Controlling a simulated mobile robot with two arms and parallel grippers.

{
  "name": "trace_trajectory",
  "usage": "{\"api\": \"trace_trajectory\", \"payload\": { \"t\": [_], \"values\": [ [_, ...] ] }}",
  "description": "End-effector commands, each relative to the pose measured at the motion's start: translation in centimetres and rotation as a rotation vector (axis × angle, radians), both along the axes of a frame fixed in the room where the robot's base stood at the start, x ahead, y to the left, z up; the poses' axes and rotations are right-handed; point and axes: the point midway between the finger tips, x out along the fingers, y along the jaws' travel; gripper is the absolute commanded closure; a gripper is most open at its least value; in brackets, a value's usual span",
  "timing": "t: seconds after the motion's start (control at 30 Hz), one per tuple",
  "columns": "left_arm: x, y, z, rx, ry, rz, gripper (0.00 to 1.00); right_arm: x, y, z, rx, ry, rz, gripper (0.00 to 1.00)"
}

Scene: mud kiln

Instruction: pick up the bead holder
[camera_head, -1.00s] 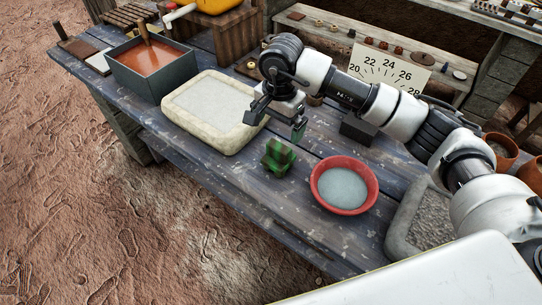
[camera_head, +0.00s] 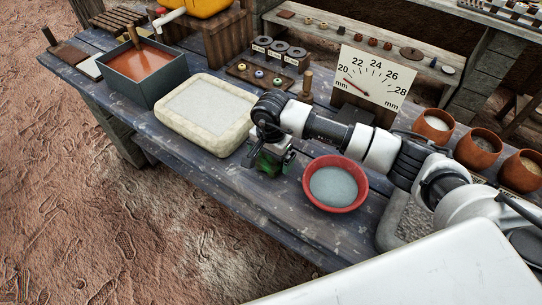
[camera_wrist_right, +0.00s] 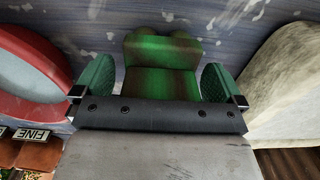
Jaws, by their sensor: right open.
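The bead holder, a small green and brown block with a notched top, sits on the dark plank table. In the right wrist view the bead holder (camera_wrist_right: 162,62) lies between the two green finger pads of my right gripper (camera_wrist_right: 158,82). The fingers stand apart on either side of it, with narrow gaps showing. In the head view my right gripper (camera_head: 267,165) is low over the table and points down at the block, mostly hiding it. My left gripper is not in view.
A red bowl (camera_head: 312,190) of grey liquid stands close on the right. A cream-rimmed tray (camera_head: 165,117) is close on the left. A dial gauge board (camera_head: 375,80), bead rack (camera_head: 250,83) and clay pots (camera_head: 478,150) stand behind. Bare table lies in front of the gripper.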

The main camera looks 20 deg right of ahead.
Motion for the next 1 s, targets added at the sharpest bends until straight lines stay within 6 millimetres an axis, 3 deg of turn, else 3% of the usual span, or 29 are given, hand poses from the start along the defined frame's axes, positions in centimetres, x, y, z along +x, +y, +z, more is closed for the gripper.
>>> {"api": "trace_trajectory", "payload": {
  "t": [0.17, 0.53, 0.83, 1.0],
  "values": [
    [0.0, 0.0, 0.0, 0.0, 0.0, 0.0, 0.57, 0.0, 0.0, 0.0, 0.001, -0.001, 0.0, 0.03],
    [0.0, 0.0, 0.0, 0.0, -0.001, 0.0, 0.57, 0.0, 0.0, 0.1, 0.001, -0.001, 0.0, 0.57],
    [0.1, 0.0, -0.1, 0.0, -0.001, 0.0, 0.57, 0.1, 0.0, 0.4, 0.002, -0.002, 0.0, 0.57],
    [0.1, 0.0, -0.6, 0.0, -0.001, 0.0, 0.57, 0.1, 0.0, 1.9, 0.001, -0.005, 0.001, 0.57]
  ]
}}
